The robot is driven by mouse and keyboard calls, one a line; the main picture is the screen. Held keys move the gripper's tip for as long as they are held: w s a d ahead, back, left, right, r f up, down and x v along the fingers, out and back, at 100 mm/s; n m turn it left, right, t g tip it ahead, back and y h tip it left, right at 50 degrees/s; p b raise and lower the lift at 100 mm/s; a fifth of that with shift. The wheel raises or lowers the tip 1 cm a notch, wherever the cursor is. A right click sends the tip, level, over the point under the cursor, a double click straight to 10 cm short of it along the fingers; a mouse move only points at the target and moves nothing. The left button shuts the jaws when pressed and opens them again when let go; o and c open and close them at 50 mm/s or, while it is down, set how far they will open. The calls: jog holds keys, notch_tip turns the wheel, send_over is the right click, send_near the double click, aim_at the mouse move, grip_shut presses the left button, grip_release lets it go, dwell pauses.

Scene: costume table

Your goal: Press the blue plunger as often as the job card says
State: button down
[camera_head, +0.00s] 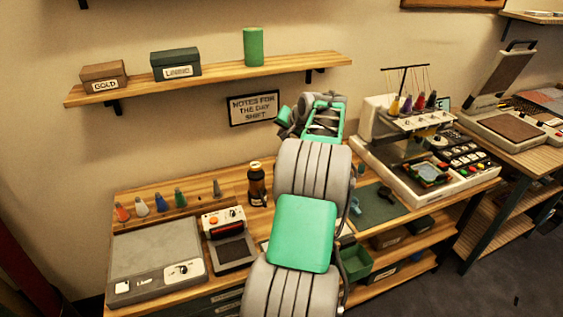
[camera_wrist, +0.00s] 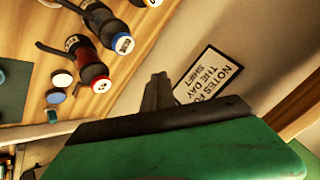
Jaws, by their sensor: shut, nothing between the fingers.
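In the wrist view, a dark pump-like object with a blue-rimmed top (camera_wrist: 124,44) stands on the wooden table. A similar one with a red top (camera_wrist: 102,85) is beside it. My gripper (camera_wrist: 159,80) is shut and empty, with its dark fingers in front of the wall, apart from the blue top. My arm covers the middle of the table in the head view, and these tops cannot be made out there. A framed sign reading "NOTES FOR THE DAY SHIFT" (camera_head: 254,108) hangs on the wall and shows in the wrist view (camera_wrist: 208,75). No card with a press count is readable.
A dark bottle (camera_head: 256,186) stands left of my arm, near a red-and-white press (camera_head: 222,222). An embroidery machine (camera_head: 405,150) stands to the right. The wall shelf (camera_head: 215,79) holds two boxes and a green cylinder. A green mat (camera_head: 380,208) lies right of my arm.

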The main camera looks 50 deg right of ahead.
notch_tip(320, 180, down, 7)
jog(key=b, duration=0.4)
jog(key=shift+f, duration=0.1)
dwell(1.7)
jog(key=shift+f+b, duration=0.4)
jog(key=shift+f+b, duration=0.5)
jog(key=shift+f, duration=0.5)
dwell(0.6)
jog(key=shift+r, duration=0.1)
jog(key=shift+r+p, duration=0.9)
jog(key=shift+r, duration=0.35)
jog(key=shift+r+p, duration=1.9)
jog(key=shift+r, duration=0.6)
